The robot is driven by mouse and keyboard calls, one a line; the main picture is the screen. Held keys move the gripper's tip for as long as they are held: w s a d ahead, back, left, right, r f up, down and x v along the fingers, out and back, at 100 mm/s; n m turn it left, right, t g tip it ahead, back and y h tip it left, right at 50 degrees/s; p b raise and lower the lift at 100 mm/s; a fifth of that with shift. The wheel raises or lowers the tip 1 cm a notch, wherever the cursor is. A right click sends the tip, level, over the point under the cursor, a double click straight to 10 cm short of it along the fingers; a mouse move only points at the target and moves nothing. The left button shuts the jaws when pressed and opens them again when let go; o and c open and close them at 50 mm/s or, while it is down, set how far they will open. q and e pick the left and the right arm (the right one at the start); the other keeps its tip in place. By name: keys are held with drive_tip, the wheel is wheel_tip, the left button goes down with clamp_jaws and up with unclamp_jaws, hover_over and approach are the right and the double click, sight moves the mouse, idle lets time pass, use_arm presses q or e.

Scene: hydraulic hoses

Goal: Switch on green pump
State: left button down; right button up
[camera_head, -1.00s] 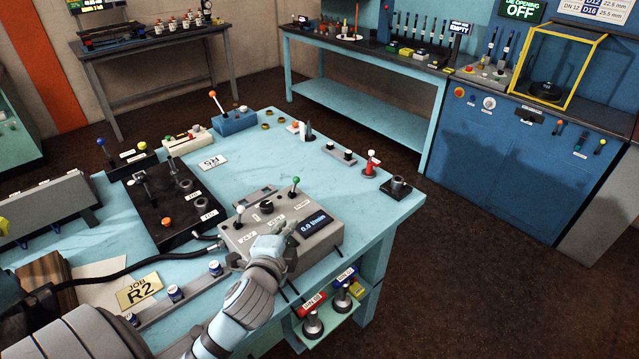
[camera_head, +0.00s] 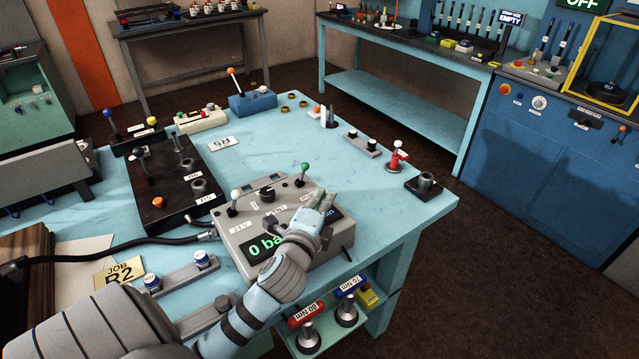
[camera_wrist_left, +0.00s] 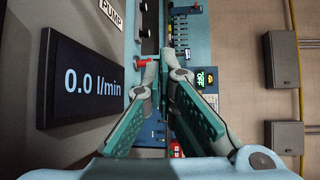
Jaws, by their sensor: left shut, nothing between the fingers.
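The grey pump box (camera_head: 232,243) stands at the near edge of the light-blue bench. On its top are a green-tipped lever (camera_head: 305,169), a white-tipped lever (camera_head: 234,199) and a black knob (camera_head: 267,194). The green-tipped lever stands near upright. My left gripper (camera_head: 328,197) is shut and empty, low over the box's right side, just right of and nearer than the green-tipped lever, apart from it. In the left wrist view, the shut fingers (camera_wrist_left: 160,70) are beside a PUMP label (camera_wrist_left: 111,12) and a display (camera_wrist_left: 90,82) reading 0.0 l/min. The green-tipped lever is not visible there.
A black valve block (camera_head: 172,180) with levers and ports lies left of the box. A black hose (camera_head: 130,248) runs to the box's left side. A red lever (camera_head: 397,158) and a dark fitting (camera_head: 426,184) stand to the right. The bench middle behind the box is clear.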

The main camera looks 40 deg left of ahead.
sight(303, 172)
use_arm(q)
drive_tip(key=w+a, duration=0.6)
drive_tip(key=shift+w+a+f, duration=0.15)
drive_tip(key=shift+w+f, duration=0.15)
drive_tip(key=shift+w, duration=0.05)
drive_tip(key=shift+s+a, duration=0.2)
drive_tip(key=shift+s, duration=0.1)
drive_tip(key=shift+w, duration=0.1)
drive_tip(key=shift+r, duration=0.15)
